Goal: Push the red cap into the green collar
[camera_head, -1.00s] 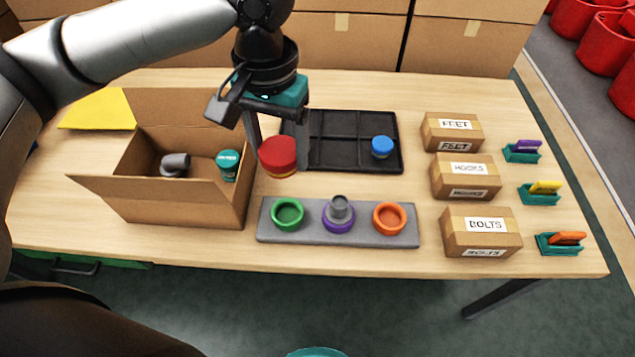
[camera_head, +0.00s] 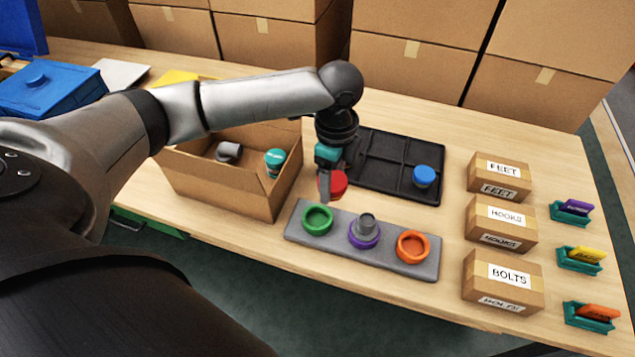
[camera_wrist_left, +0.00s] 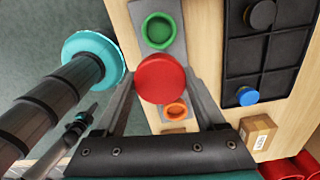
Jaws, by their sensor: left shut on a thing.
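My left gripper (camera_head: 331,188) is shut on the red cap (camera_head: 337,183), behind the grey board (camera_head: 425,268) in the head view. The fingers partly hide the cap there. In the left wrist view the red cap (camera_wrist_left: 160,79) sits between the fingertips. The green collar (camera_head: 317,219) is at the left end of the board, open and empty. It also shows in the left wrist view (camera_wrist_left: 158,30), beyond the cap. The cap is apart from the collar. My right gripper cannot be made out.
A purple collar (camera_head: 364,240) with a grey piece in it and an empty orange collar (camera_head: 411,246) share the board. An open carton (camera_head: 235,193) stands left. A black tray (camera_head: 385,165) with a blue cap (camera_head: 425,176) lies behind. Labelled boxes (camera_head: 504,276) stand right.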

